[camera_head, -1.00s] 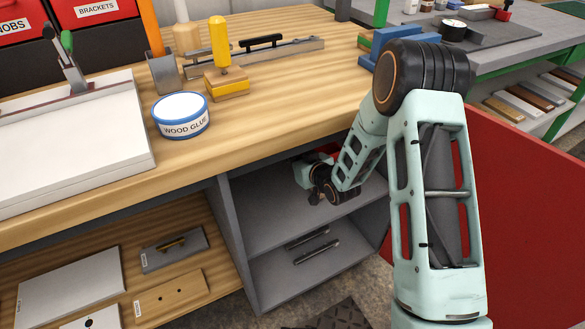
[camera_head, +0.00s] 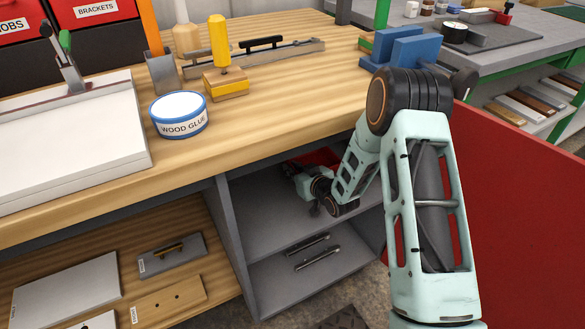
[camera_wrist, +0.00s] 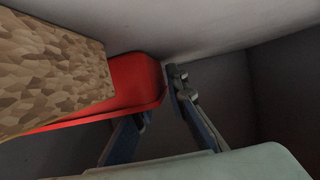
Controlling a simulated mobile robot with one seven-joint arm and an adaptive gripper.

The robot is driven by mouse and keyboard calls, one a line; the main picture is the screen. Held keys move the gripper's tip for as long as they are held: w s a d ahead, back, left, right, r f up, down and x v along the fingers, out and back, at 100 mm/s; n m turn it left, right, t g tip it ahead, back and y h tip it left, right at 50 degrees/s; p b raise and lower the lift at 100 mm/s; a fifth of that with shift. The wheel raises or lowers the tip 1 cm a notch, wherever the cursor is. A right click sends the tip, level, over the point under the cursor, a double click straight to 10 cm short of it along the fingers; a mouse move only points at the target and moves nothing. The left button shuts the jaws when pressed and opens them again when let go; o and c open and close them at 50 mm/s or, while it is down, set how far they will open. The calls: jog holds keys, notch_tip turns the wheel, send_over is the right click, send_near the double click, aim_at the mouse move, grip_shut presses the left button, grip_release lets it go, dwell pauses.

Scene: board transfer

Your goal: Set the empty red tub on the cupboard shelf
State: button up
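The red tub (camera_wrist: 138,82) fills the middle left of the wrist view. In the head view only a red patch of it (camera_head: 318,157) shows inside the cupboard, behind my arm. My gripper (camera_wrist: 162,95) has one finger against the tub's right end. The other finger passes behind the tub, its tip hidden; the tub's end appears pinched between them. A tan, chip-textured block (camera_wrist: 50,75) overlaps the tub; I cannot tell whether it lies in it or in front. The grey cupboard shelf (camera_head: 265,222) lies below my gripper, which also shows small in the head view (camera_head: 300,172).
The bench top (camera_head: 270,105) overhangs the cupboard, with a wood glue tub (camera_head: 180,118) on it. The red door (camera_head: 520,210) stands open at right. Two dark bars (camera_head: 315,250) lie on the cupboard's lower level. The shelf's front left is clear.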

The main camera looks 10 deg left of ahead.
jog(key=shift+o, duration=0.5)
jog(key=shift+r, duration=0.2)
jog(key=p+v, duration=0.4)
jog(key=v, duration=0.8)
jog(key=shift+f, duration=0.15)
jog(key=shift+d, duration=0.15)
